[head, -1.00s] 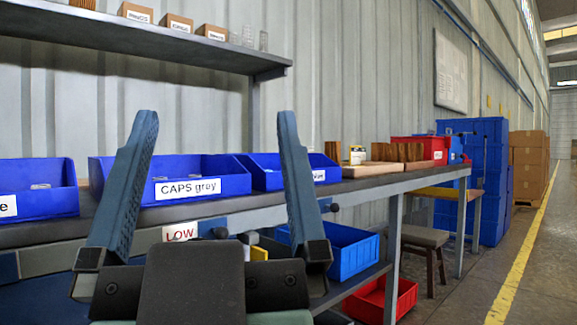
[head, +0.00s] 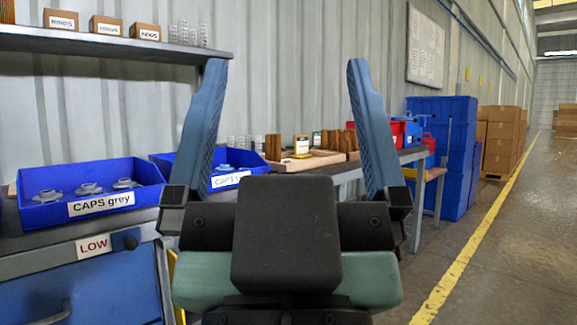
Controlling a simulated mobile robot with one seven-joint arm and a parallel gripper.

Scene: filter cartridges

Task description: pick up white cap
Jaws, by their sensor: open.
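No white cap can be made out in the head view. A blue bin labelled "CAPS grey" (head: 62,210) stands on the bench at the left, with several grey caps (head: 88,189) inside. A second blue bin (head: 229,180), its "CAPS" label partly hidden by my left finger, stands behind and to the right, with small bluish pieces inside. My gripper (head: 287,68) is open, fingers pointing up in the picture, with nothing between them. It is in front of the bench, right of the grey-caps bin.
A shelf (head: 110,41) with small boxes and glass tubes runs above the bench. A wooden tray (head: 303,161) and a small jar (head: 301,146) are farther along. Blue crates (head: 445,150) stand beyond. The floor (head: 500,270) at the right is clear.

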